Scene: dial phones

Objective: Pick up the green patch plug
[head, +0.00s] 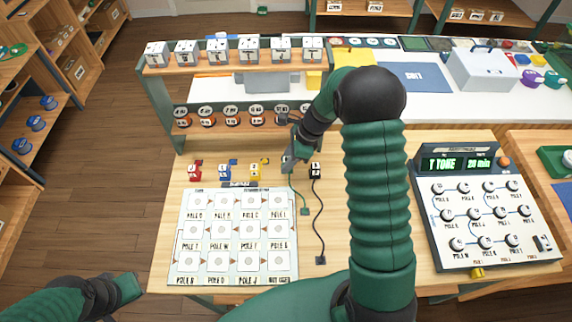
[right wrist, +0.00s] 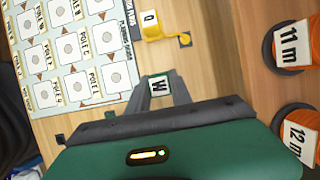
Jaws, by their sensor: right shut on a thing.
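The green patch plug (right wrist: 159,87), with a white face lettered W, sits between the fingers of my right gripper (right wrist: 165,92) in the right wrist view. The fingers are shut on it. In the head view my right gripper (head: 290,158) is at the row of plugs, between the yellow plug (head: 254,172) and the black plug (head: 315,171), and mostly hides the green one. A green cord runs down to a small green end (head: 304,211) on the table. Whether the plug is off the table I cannot tell. My left gripper (head: 126,290) is low at the left, away from the plugs.
Red (head: 194,172) and blue (head: 224,172) plugs stand left of the yellow one. A labelled pole board (head: 183,235) lies in front. A dial panel (head: 430,205) is at the right. A shelf with orange-based spools (head: 206,120) stands close behind my right gripper.

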